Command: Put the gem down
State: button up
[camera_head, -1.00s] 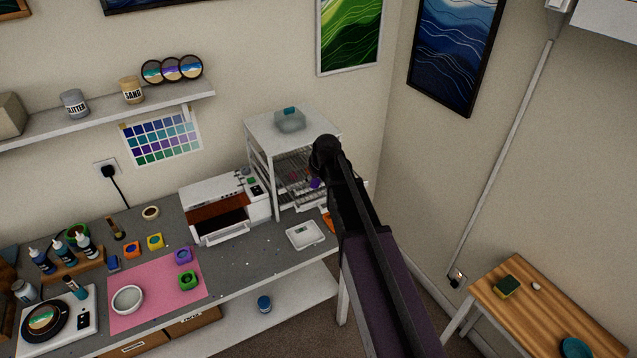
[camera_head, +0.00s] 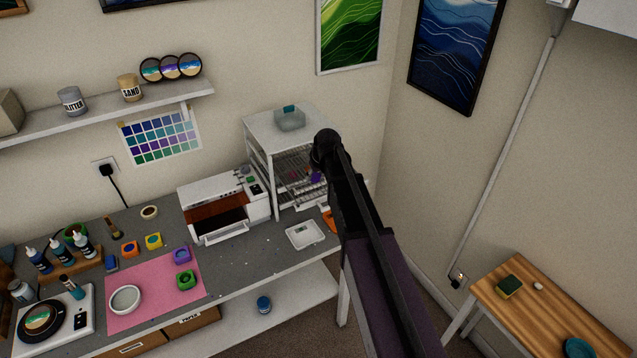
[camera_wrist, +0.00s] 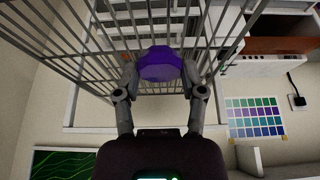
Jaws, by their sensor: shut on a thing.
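The gem is a purple faceted piece (camera_wrist: 162,65), held between the two fingertips of my gripper (camera_wrist: 160,80) in the wrist view. My gripper is shut on it. In the head view the gem (camera_head: 315,177) shows as a small purple spot beside my dark arm, at the front right of the white wire-shelved rack (camera_head: 270,185). Wire shelves (camera_wrist: 85,45) lie around and beyond the gem in the wrist view. I cannot tell whether the gem touches a wire. My arm hides most of the gripper in the head view.
A clear box with a teal top (camera_head: 290,120) stands on the rack. The white printer-like machine (camera_head: 225,207) is left of the rack. A small white scale (camera_head: 304,234) lies in front. A wooden table (camera_head: 545,305) stands at the right.

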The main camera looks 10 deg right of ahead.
jog(key=shift+f+b, duration=0.8)
jog(key=shift+f, duration=0.35)
jog(key=shift+f, duration=0.2)
jog(key=o, duration=0.9)
jog(key=shift+r, duration=0.1)
jog(key=shift+r, duration=0.1)
jog(key=p+v, duration=1.1)
jog(key=v, duration=0.1)
jog(key=shift+r, duration=0.1)
